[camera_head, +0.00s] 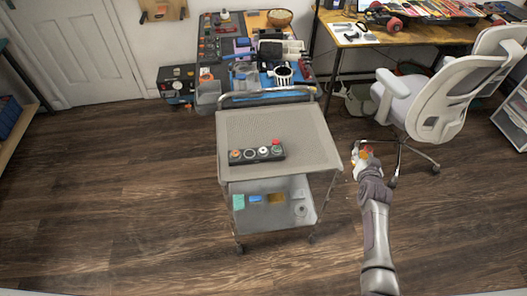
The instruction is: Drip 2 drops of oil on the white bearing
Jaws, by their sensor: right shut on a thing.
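A dark block (256,154) lies on the top of the grey cart and carries a row of several small round parts. One round part is orange, the middle ones look whitish or grey, and the right end is red. Which of them is the white bearing is too small to tell. My right gripper (361,158) is right of the cart, apart from the block, and is shut on a small orange and white thing (366,156). It may be the oil bottle, but its shape is unclear. No drops of oil can be made out. My left gripper is not in view.
The cart top (300,125) is bare around the block, with a metal handle (262,94) at its back. Small items lie on its lower shelf (276,215). A white office chair (440,85) stands at the right. Cluttered benches are behind. The floor at left is clear.

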